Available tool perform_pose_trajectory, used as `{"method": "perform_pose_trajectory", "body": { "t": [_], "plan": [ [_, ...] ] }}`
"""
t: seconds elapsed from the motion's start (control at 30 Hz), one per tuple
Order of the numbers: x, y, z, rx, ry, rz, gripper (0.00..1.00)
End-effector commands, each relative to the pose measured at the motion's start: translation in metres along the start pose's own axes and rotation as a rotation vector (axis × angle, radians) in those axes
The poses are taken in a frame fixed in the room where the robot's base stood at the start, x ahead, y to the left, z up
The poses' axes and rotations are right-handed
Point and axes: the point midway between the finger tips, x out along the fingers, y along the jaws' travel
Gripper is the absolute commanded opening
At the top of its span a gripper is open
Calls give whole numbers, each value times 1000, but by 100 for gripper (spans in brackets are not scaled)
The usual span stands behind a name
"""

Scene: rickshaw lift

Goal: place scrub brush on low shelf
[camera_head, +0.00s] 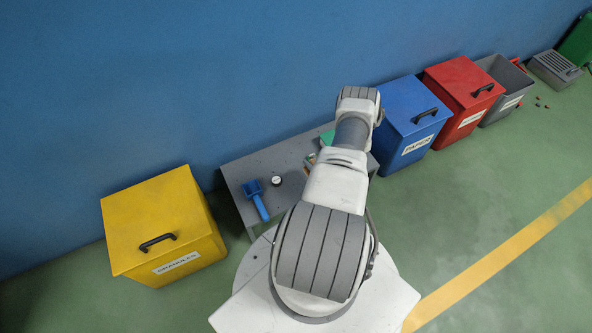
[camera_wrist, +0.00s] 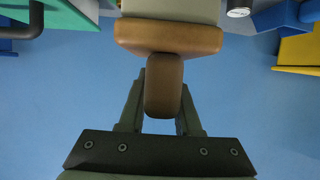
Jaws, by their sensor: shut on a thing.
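The scrub brush (camera_wrist: 168,38) has a brown wooden body with a stubby handle and a pale block of bristles. It shows in the wrist view at the top centre. My gripper (camera_wrist: 163,88) is shut on the brown handle. The low grey shelf (camera_head: 245,170) stands against the blue wall in the head view, left of my arm. My arm hides the gripper, the brush and the shelf's right part there. I cannot tell whether the bristles touch the shelf.
On the shelf are a blue scoop (camera_head: 256,199), a small round dark-and-white item (camera_head: 276,181) and a green item (camera_head: 327,138). A yellow bin (camera_head: 165,225) stands left. Blue (camera_head: 405,115), red (camera_head: 462,95) and grey (camera_head: 508,90) bins stand right. Shelf surface near the scoop is bare.

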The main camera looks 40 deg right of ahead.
Motion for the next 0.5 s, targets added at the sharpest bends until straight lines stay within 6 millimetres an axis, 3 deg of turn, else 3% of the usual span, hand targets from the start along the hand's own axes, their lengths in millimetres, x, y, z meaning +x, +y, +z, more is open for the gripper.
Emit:
{"method": "perform_pose_trajectory", "body": {
  "t": [0.03,0.2,0.5],
  "plan": [
    [16,-5,6,-2,3,-4,0],
    [52,-17,12,0,2,-2,0],
    [73,-22,21,1,0,0,0]
  ]
}}
